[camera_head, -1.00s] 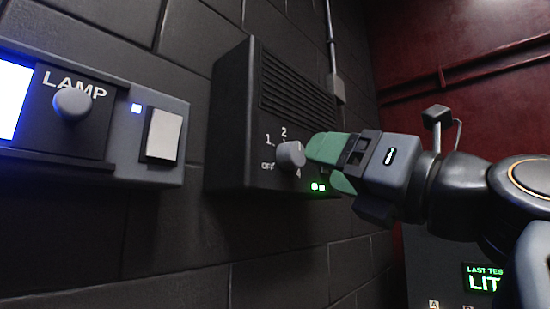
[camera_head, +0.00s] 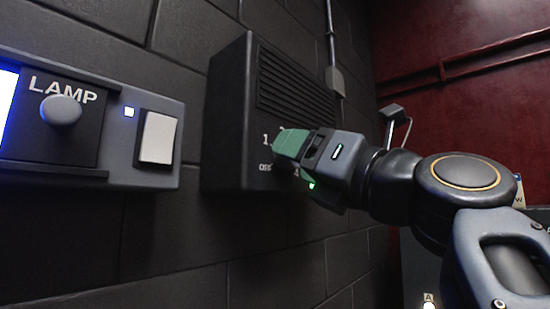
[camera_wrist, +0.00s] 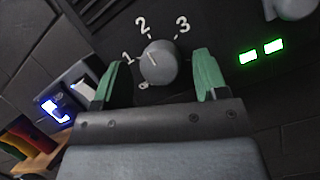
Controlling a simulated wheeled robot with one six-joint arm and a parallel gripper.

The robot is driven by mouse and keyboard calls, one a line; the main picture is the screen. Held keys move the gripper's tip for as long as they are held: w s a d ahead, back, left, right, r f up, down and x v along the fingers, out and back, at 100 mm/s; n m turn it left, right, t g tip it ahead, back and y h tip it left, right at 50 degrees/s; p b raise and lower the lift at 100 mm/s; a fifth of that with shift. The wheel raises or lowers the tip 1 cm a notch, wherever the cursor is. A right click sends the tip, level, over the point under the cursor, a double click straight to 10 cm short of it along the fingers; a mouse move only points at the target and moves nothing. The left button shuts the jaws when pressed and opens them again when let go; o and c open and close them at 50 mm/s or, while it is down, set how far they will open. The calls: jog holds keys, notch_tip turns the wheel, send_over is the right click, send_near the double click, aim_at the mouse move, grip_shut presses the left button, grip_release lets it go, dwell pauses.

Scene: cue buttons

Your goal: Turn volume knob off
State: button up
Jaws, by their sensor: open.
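The volume knob (camera_wrist: 158,63), a grey round knob, sits on a black speaker box (camera_head: 228,120) on the wall. In the wrist view, the marks 1, 2 and 3 show around it, and a short line on its face points to the upper left, roughly toward 1. My gripper (camera_wrist: 160,60) is open, with one green finger on each side of the knob. Gaps show between the knob and both fingers. In the head view, the green fingers cover the knob and some of its marks; part of OFF shows beside them.
A lamp panel (camera_head: 115,172) with a round grey knob (camera_head: 61,110) and a white rocker switch (camera_head: 157,138) is to the left. Two green lights (camera_wrist: 262,50) glow beside the volume knob. A conduit (camera_head: 330,45) runs down the wall behind the box.

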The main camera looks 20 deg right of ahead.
jog(key=c, duration=0.9)
jog(key=shift+w+d+r+n+g+y+p, duration=0.15)
jog(key=shift+n+g+y+p, duration=0.95)
jog(key=shift+n, duration=3.55)
jog(key=shift+s+d+r+n+g+h+p, duration=0.25)
jog(key=shift+n+g, duration=1.7)
jog(key=shift+n, duration=2.75)
jog(key=shift+w+a+r+n+g+y+p, duration=0.25)
jog(key=shift+n+g+p, duration=1)
jog(key=shift+n, duration=3.4)
jog(key=shift+d+f+g+b, duration=0.2)
jog(key=shift+g+b, duration=0.1)
jog(key=shift+b, duration=0.05)
